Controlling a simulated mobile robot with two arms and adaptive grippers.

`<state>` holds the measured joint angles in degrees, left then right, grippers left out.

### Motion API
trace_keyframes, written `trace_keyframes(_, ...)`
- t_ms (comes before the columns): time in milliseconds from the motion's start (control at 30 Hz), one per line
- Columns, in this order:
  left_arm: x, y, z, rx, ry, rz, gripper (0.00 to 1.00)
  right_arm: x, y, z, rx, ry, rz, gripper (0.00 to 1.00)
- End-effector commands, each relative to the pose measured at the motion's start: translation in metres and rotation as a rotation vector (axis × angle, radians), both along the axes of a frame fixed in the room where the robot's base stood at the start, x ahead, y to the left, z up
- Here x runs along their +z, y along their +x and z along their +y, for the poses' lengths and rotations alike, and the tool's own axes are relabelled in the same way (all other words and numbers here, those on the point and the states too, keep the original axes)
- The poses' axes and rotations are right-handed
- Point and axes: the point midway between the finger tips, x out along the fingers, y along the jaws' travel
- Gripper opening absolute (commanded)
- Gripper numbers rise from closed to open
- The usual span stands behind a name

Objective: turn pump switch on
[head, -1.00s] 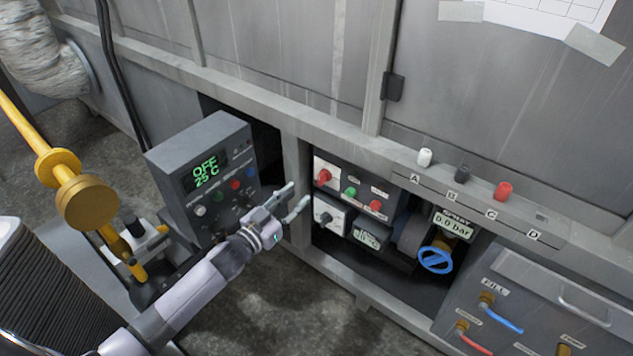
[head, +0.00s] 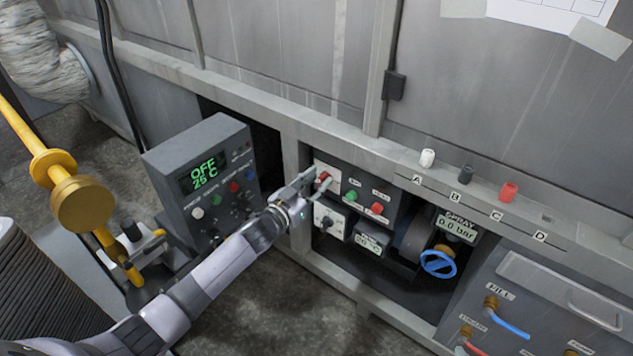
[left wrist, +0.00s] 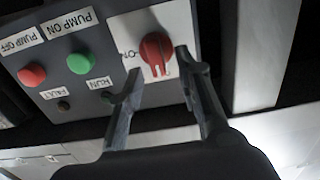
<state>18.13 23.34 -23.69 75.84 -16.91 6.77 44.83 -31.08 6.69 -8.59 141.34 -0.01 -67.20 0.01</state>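A red rotary switch (head: 323,180) sits on a white plate at the upper left of the pump panel (head: 350,181). The switch also shows in the left wrist view (left wrist: 156,54), with "ON" readable beside it. My left gripper (head: 318,181) is open, its fingertips at the switch, one on either side. In the left wrist view the fingers (left wrist: 160,72) are apart; I cannot tell whether they touch the knob. The green button (left wrist: 80,63) is labelled "PUMP ON" and the red button (left wrist: 32,75) "PUMP OFF". My right gripper is out of view.
A control box (head: 203,176) reading "OFF 25 C" stands left of the opening. A grey frame post (head: 293,165) is close to my left gripper. A second switch box (head: 329,218) is below; a blue valve wheel (head: 437,263) and a 0.0 bar display (head: 459,227) are right.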

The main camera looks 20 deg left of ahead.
Motion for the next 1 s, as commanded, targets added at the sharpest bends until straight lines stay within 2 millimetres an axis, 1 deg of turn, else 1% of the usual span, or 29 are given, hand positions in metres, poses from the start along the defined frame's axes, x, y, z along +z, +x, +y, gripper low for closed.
trace_keyframes(33, -0.0001, -0.0001, -0.0001, 0.0, 0.0, 0.0, 0.28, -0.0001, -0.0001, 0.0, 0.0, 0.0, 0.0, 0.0)
trace_keyframes(400, -0.0001, -0.0003, 0.0, 0.0, 0.0, 0.0, 0.03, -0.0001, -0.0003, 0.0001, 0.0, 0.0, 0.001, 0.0)
trace_keyframes(467, -0.0001, -0.0003, 0.0, 0.0, 0.0, 0.0, 0.0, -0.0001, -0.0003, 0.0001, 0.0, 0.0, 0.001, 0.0)
trace_keyframes(800, -0.0002, -0.0004, -0.0001, 0.0, 0.002, -0.001, 0.0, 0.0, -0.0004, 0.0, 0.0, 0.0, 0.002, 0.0)
trace_keyframes(1000, 0.0001, -0.0008, -0.0009, 0.0, 0.039, -0.014, 0.0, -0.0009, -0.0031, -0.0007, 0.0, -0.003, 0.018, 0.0)
